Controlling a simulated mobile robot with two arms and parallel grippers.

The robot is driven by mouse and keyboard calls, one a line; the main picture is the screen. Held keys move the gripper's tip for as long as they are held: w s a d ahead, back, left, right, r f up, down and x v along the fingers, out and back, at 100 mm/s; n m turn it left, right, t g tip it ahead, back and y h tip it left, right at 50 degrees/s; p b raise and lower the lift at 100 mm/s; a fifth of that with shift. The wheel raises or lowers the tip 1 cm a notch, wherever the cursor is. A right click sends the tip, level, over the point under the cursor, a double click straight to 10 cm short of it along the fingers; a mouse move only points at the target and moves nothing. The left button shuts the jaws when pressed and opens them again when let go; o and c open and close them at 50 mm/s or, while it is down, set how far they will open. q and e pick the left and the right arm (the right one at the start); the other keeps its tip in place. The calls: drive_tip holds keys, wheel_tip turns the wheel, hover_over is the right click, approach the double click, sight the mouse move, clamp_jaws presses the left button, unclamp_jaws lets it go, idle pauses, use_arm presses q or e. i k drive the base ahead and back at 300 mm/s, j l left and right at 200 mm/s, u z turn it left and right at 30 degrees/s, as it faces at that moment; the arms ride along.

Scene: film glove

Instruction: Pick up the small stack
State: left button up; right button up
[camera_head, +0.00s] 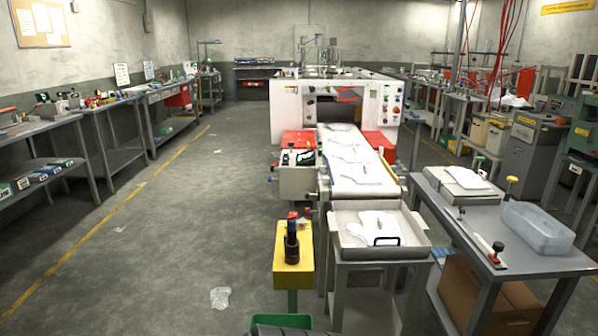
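A small pile of white, film-like sheets (372,226) lies in a shallow grey metal tray (350,248) at the near end of the conveyor. A dark loop or handle shows at the pile's front edge. Another white pile (466,178) lies on a flat grey device on the right-hand table. I cannot tell from this view which of them is the small stack. Neither of my grippers is in view.
A white machine (378,98) feeds a conveyor (350,181) carrying thin white sheets. A yellow stand (292,262) is left of the tray. The grey table (462,238) at right holds a clear bin (538,232). The left floor is mostly open, with plastic scraps (220,297).

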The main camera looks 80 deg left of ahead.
sight(361, 174)
drive_tip(key=u, duration=2.2)
